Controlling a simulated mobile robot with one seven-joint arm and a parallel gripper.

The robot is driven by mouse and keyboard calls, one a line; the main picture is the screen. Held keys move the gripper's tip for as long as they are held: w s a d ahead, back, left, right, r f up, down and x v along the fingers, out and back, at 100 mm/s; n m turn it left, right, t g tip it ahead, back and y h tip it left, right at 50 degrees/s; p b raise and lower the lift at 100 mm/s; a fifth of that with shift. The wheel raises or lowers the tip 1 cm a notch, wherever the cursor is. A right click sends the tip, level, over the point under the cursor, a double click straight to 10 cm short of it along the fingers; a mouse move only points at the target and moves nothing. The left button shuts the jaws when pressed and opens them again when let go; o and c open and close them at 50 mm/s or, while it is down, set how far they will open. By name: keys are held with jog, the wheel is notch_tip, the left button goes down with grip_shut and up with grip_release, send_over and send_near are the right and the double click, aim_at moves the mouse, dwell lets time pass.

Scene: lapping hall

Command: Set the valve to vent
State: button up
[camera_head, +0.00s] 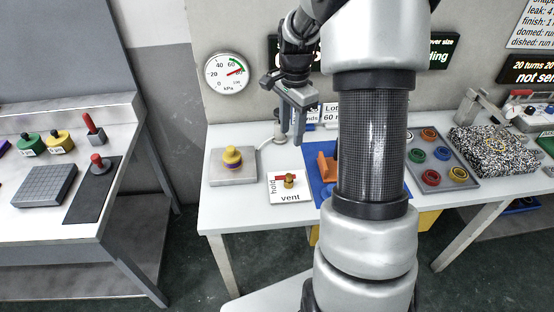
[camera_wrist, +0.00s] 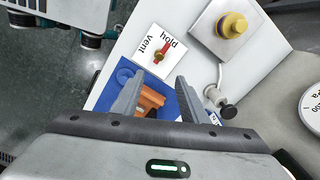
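The valve is a red handle with a brass hub (camera_head: 290,180) on a white plate (camera_head: 300,196) marked "hold" and "vent". The handle points toward "hold" in both views; the red handle (camera_wrist: 163,51) also shows near the top of the wrist view. My gripper (camera_head: 291,142) is above the table behind the valve plate, apart from it. In the wrist view my gripper (camera_wrist: 155,92) has its two fingers spread, with nothing held between them. An orange block-like part (camera_wrist: 150,100) on a blue mat shows beyond the fingers.
A yellow knob (camera_head: 233,156) stands on a grey block left of the valve. A round kPa gauge (camera_head: 228,72) hangs on the wall. The blue mat (camera_head: 314,160) lies right of the valve, partly hidden by my arm. A tray of coloured rings (camera_head: 444,160) is farther right.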

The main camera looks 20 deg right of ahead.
aim_at(289, 175)
notch_tip(289, 175, down, 17)
jog(key=shift+w+r+b, duration=0.1)
jog(key=shift+b, duration=0.2)
